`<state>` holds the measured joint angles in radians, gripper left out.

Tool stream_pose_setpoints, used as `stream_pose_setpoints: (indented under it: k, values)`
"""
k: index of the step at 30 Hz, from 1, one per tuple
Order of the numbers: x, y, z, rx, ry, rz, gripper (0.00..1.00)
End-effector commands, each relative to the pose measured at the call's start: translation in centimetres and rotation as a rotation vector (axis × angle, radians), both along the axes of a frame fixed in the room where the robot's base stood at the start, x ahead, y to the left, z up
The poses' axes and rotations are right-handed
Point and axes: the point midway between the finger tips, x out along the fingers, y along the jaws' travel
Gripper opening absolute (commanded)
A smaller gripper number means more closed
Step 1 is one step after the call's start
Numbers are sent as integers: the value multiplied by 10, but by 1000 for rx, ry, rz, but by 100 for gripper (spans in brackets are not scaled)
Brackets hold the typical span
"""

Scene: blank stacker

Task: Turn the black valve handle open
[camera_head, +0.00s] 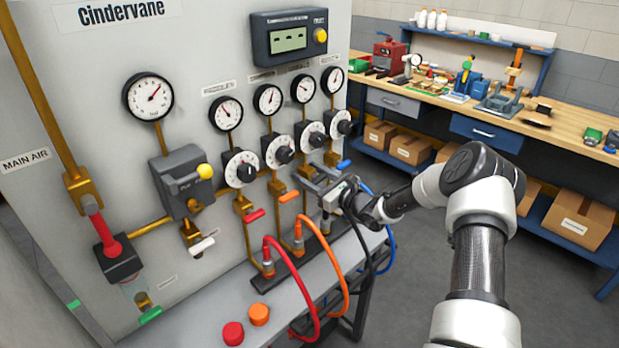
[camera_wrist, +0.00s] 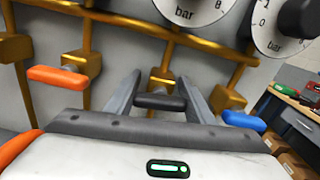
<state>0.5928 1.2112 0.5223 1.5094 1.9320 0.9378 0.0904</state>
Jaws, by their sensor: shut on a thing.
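The black valve handle (camera_wrist: 160,102) shows in the wrist view as a short dark bar lying crosswise, in front of a brass valve body (camera_wrist: 163,80). My gripper (camera_wrist: 158,88) has one grey finger at each end of the handle and is shut on it. In the head view my gripper (camera_head: 310,179) reaches in from the right to the lower part of the panel. It hides the black handle there.
An orange handle (camera_wrist: 57,77) is left of my gripper and a blue handle (camera_wrist: 244,121) right of it, both close. Red (camera_head: 283,270) and orange hoses (camera_head: 343,262) loop below. Black regulator knobs (camera_head: 316,139) sit above. A workbench (camera_head: 440,101) stands behind at right.

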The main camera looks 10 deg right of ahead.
Motion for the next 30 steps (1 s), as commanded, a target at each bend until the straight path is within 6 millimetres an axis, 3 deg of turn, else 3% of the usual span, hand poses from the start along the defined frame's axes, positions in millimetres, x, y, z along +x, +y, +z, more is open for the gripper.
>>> stream_pose_setpoints:
  k: [30]
  values:
    - [-1,1,-12,-764,-554,0,26]
